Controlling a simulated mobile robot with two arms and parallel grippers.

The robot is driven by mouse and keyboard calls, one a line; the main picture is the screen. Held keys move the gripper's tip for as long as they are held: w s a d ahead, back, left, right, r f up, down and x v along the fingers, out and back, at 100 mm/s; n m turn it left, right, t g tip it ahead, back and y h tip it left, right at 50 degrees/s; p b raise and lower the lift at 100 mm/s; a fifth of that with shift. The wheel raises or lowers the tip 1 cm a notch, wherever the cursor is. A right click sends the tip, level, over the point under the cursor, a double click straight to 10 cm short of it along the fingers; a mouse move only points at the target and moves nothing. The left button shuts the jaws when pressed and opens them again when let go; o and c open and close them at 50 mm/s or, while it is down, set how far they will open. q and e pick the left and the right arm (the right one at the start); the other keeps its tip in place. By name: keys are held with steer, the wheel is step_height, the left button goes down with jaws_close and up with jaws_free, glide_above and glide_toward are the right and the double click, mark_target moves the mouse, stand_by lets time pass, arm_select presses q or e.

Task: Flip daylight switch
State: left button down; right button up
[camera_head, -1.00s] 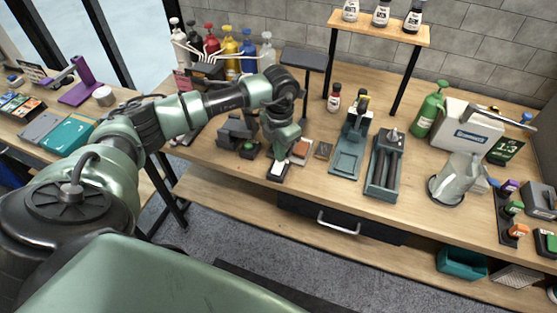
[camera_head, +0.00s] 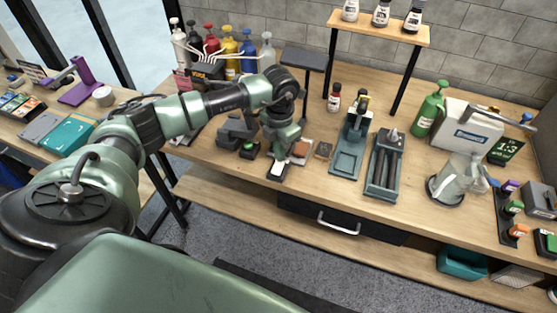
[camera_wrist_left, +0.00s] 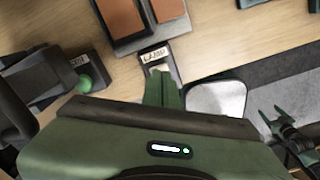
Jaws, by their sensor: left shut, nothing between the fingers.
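The switch labelled LAMP (camera_wrist_left: 155,55) has a pale lever (camera_wrist_left: 158,69) and a dark base, in the left wrist view. In the head view it is a white piece (camera_head: 278,169) on a dark base near the table's front edge. My left gripper (camera_wrist_left: 163,78) is shut and empty, its green fingers pointing down at the lever. Whether they touch it I cannot tell. In the head view my left gripper (camera_head: 285,150) is just above the switch and partly hides it.
A box with a green button (camera_head: 249,147) stands left of the switch. Brown-topped blocks (camera_wrist_left: 122,14) lie just behind it. A dark stand (camera_head: 303,60) rises farther back.

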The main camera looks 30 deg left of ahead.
arm_select(q)
steer(key=shift+s+f+b, duration=0.1)
steer(key=shift+f+b, duration=0.8)
steer(key=shift+f, duration=0.2)
stand_by(0.9)
steer(key=shift+r+p, duration=0.7)
steer(key=shift+r, duration=0.2)
steer(key=shift+r+p, duration=1.5)
steer(key=shift+r, duration=1.15)
